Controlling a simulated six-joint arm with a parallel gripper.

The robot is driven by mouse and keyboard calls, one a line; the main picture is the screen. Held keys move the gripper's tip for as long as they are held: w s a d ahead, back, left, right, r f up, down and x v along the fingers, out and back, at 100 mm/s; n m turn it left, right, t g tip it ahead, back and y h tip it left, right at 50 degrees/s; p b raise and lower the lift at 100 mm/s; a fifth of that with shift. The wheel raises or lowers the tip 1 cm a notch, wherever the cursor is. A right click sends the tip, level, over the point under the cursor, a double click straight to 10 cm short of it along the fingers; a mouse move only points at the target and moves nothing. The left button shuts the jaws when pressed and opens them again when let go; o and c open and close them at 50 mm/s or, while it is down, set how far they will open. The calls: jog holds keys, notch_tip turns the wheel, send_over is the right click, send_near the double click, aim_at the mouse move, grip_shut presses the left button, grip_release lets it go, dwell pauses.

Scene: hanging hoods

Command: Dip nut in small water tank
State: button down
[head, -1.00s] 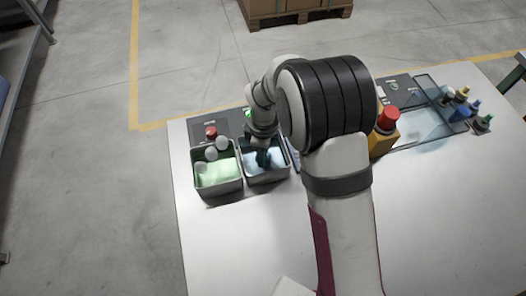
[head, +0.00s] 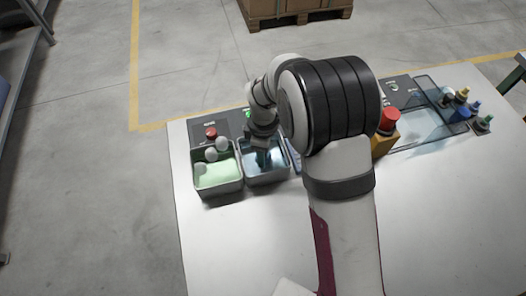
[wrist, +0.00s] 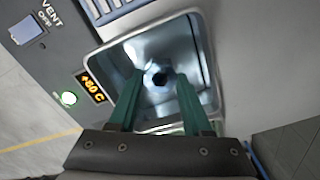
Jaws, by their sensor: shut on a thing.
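The small water tank (head: 272,178) is a square metal basin with bluish water, at the left of the bench in the head view. It also shows in the wrist view (wrist: 207,60), beneath my gripper. My gripper (wrist: 158,77) has green fingers that reach down into this tank. A grey nut with a dark hole (wrist: 158,69) is between the fingertips, and the gripper is shut on it. In the head view, my gripper (head: 263,158) is at the tank and the nut cannot be made out. I cannot tell how deep the nut is in the water.
A second basin with green liquid (head: 217,178) stands just left, with several white balls at its rim. A red button (head: 210,132) is behind it. A red-topped yellow box (head: 384,145) and a larger glass tank (head: 425,125) are to the right.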

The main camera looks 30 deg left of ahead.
notch_tip(320, 180, up, 8)
jog(key=shift+r, duration=0.2)
dwell(0.5)
jog(key=shift+w, duration=0.1)
dwell(0.8)
jog(key=w+d+r+m, duration=0.1)
jog(key=d+r+m, duration=0.4)
jog(key=d+m, duration=0.2)
jog(key=w+d+r+m, duration=0.1)
jog(key=d+r+m, duration=0.5)
jog(key=d, duration=0.6)
jog(key=w+d+r+m, duration=0.2)
jog(key=d+r+m, duration=0.3)
jog(key=d+m, duration=0.3)
jog(key=shift+d+r+m, duration=0.25)
jog(key=shift+d+m, duration=0.05)
jog(key=shift+d, duration=0.9)
jog(key=shift+w, duration=0.1)
